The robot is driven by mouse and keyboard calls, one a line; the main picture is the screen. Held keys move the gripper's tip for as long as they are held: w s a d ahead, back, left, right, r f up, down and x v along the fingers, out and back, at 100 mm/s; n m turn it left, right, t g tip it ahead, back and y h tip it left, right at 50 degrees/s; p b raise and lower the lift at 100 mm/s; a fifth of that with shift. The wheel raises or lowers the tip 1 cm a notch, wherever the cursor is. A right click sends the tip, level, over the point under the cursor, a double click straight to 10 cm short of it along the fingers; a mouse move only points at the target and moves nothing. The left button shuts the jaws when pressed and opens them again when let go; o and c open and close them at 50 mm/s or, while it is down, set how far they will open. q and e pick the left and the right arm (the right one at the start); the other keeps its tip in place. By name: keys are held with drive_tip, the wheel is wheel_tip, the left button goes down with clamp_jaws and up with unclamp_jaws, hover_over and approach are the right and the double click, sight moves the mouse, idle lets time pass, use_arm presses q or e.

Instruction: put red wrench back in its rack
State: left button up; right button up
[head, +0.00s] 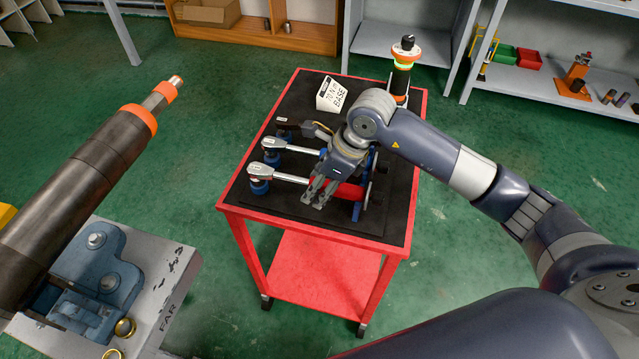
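The red wrench is partly hidden by my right gripper (316,197). Its red handle (350,192) shows just right of the fingers, low over the near side of the black cart top. A silver shaft with a ratchet head (262,170) lies in line with it to the left, and seems to be the same wrench. The rack has blue supports (357,211) on the cart. The handle appears at or in these supports; I cannot tell if it is seated. My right gripper points down at the wrench; whether its fingers are closed on it is unclear. My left gripper is not in view.
Another silver-headed wrench (275,146) lies behind in the rack. A white sign (332,94) and an orange-topped device (402,75) stand at the cart's back. A vise (88,268) with a dark pipe (75,185) stands at left. Green floor is clear between.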

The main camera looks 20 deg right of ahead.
drive_tip(key=shift+d+r, duration=0.1)
drive_tip(key=shift+r, duration=0.35)
drive_tip(key=v, duration=1.1)
drive_tip(key=shift+s, duration=0.15)
